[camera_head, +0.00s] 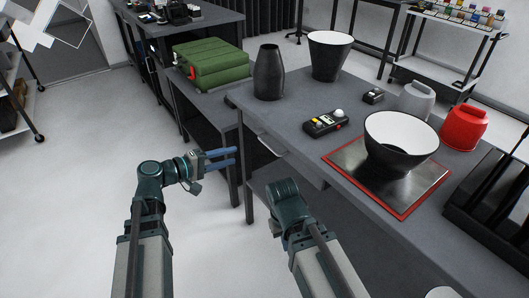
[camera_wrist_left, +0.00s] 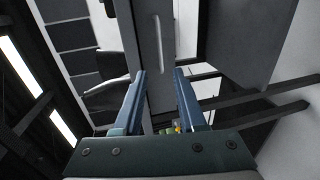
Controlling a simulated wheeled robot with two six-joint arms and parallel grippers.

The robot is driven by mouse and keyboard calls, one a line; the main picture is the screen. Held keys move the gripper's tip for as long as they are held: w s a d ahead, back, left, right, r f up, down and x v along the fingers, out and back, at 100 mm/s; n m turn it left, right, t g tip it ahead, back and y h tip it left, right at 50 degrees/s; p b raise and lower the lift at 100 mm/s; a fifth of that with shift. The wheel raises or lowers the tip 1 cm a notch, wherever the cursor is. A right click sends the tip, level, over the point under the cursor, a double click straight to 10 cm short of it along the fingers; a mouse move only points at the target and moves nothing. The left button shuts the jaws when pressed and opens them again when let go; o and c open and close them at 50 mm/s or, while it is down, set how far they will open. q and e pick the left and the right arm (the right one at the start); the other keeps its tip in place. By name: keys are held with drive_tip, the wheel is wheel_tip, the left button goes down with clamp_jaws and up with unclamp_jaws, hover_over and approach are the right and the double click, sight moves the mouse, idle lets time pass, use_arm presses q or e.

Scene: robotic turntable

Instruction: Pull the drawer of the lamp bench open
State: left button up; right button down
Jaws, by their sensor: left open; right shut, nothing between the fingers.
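The lamp bench (camera_head: 262,118) is a dark grey table right of centre in the head view. Its drawer front carries a pale bar handle (camera_head: 272,145), facing my arms, and the drawer looks shut. My left gripper (camera_head: 236,155) is open and empty, left of the handle and apart from it. In the left wrist view, the open blue fingers (camera_wrist_left: 160,72) frame a grey panel with a pale bar, likely the handle (camera_wrist_left: 158,45), beyond the tips. My right arm ends below the bench front in the head view; its fingers are hidden.
A lower table with a green case (camera_head: 212,62) adjoins on the left. The floor (camera_head: 85,150) at left is clear.

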use_arm(q)
drive_tip(key=b+x, duration=0.2)
drive_tip(key=x, duration=1.1)
drive_tip(key=shift+w+d+b, duration=0.2)
drive_tip(key=shift+d+b, duration=0.15)
drive_tip(key=shift+b, duration=0.05)
clamp_jaws()
idle(0.8)
